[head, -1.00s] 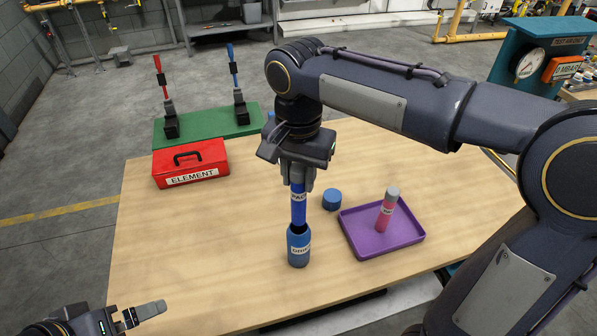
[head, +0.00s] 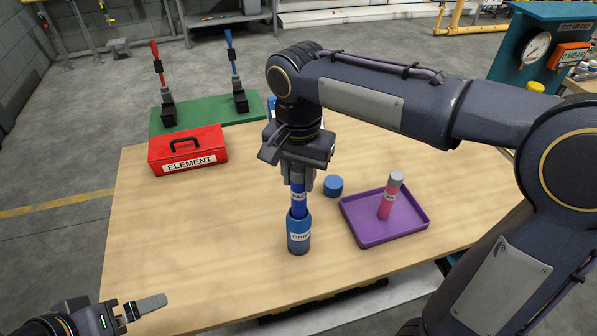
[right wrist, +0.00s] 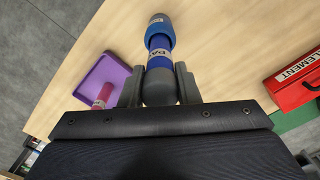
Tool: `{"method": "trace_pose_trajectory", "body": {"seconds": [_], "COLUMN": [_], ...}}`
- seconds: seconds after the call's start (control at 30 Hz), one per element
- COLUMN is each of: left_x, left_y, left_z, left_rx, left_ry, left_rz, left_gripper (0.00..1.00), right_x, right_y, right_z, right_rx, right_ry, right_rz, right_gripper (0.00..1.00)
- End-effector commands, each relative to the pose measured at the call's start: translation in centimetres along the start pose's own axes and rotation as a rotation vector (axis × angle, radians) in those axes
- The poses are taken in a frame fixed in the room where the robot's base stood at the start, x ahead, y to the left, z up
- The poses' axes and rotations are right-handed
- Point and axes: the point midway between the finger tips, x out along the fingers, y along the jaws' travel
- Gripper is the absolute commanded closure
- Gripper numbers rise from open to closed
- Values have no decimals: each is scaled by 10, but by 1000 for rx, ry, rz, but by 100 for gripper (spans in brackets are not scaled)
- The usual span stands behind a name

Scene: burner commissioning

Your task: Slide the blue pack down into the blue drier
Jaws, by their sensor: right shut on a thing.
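The blue drier (head: 299,237) stands upright on the table, a blue cylinder with a white label. The blue pack (head: 299,194) is upright with its lower part inside the drier's mouth; its upper part and label show above the rim. My right gripper (head: 298,180) is shut on the top of the pack, right above the drier. In the right wrist view the pack (right wrist: 159,62) lies between the two fingers, with the drier (right wrist: 159,35) beyond it. My left gripper (head: 140,309) is at the lower left, away from both; its finger gap is not clear.
A blue cap (head: 333,186) sits right of the pack. A purple tray (head: 352,231) holds a pink pack (head: 387,205) with a grey top. A red ELEMENT box (head: 217,150) and a green base (head: 198,124) with red and blue levers stand at the back left. The front-left tabletop is clear.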

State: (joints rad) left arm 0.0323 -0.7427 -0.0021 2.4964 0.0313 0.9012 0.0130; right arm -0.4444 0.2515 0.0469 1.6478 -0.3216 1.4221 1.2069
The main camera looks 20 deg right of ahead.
Motion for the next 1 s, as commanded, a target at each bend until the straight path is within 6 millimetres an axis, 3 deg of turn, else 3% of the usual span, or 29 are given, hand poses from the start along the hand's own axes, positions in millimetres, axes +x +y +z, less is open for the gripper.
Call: {"method": "trace_pose_trajectory", "body": {"seconds": [1.0], "left_x": [26], "left_y": [-12], "left_z": [13], "left_rx": [0], "left_ry": [0], "left_rz": [0], "left_gripper": [0], "right_x": [45], "right_y": [0], "right_z": [0], "right_rx": [0], "right_ry": [0], "right_rz": [-1], "right_gripper": [100]}}
